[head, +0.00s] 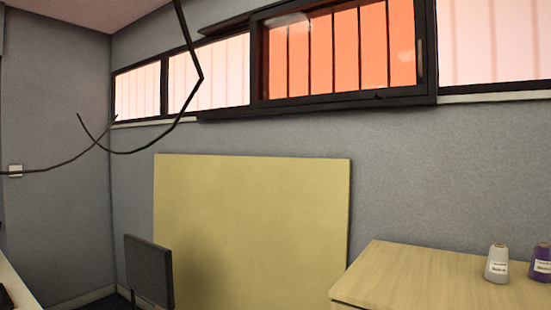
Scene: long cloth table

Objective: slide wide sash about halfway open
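The wide sash (340,52) is a dark-framed sliding window high on the grey wall, with orange-tinted glass and vertical bars showing behind it. A small upright handle (420,58) sits on its right stile. Dark rails run above and below it and extend left past its left edge. I cannot tell for sure whether it is fully shut. Neither of my grippers is in view, and nothing is touching the sash.
Paler windows (209,75) flank the sash. Thin black cable-like lines (190,112) cross the left side. A yellow board (250,220) leans on the wall below. A dark panel (149,270) stands left; a wooden cabinet (440,275) with white (497,265) and purple spools (541,264) stands right.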

